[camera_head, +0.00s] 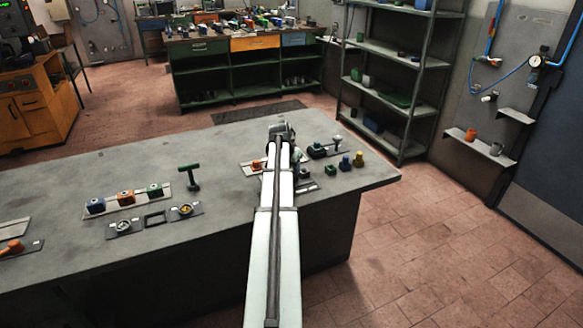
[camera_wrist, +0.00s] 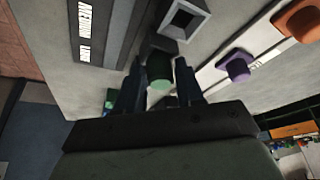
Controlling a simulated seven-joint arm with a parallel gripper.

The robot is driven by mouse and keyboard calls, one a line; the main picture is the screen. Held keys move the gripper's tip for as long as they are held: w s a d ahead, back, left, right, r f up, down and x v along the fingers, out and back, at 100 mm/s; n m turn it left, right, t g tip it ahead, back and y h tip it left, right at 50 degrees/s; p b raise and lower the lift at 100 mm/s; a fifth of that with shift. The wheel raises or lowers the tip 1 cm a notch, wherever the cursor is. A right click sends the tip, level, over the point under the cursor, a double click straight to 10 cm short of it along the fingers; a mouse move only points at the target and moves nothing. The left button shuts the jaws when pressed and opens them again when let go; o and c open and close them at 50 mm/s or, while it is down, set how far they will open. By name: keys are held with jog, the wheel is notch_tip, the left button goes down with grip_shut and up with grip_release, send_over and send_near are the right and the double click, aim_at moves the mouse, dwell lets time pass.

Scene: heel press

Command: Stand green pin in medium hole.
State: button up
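In the head view my gripper (camera_head: 280,132) is over the right part of the grey bench, and my arm hides the pin there. A grey block with a square opening (camera_wrist: 184,20) lies just beyond the fingers in the wrist view. I cannot tell which hole is the medium one.
A purple piece (camera_wrist: 235,66) and an orange piece (camera_wrist: 300,18) sit on a pale strip beside my gripper. A green T-handled tool (camera_head: 189,177) stands left of my arm.

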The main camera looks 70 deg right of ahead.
jog(key=o, duration=0.4)
jog(key=shift+c, duration=0.2)
jog(key=v, duration=1.3)
jog(key=shift+a+r, duration=0.2)
jog(key=shift+r, duration=0.15)
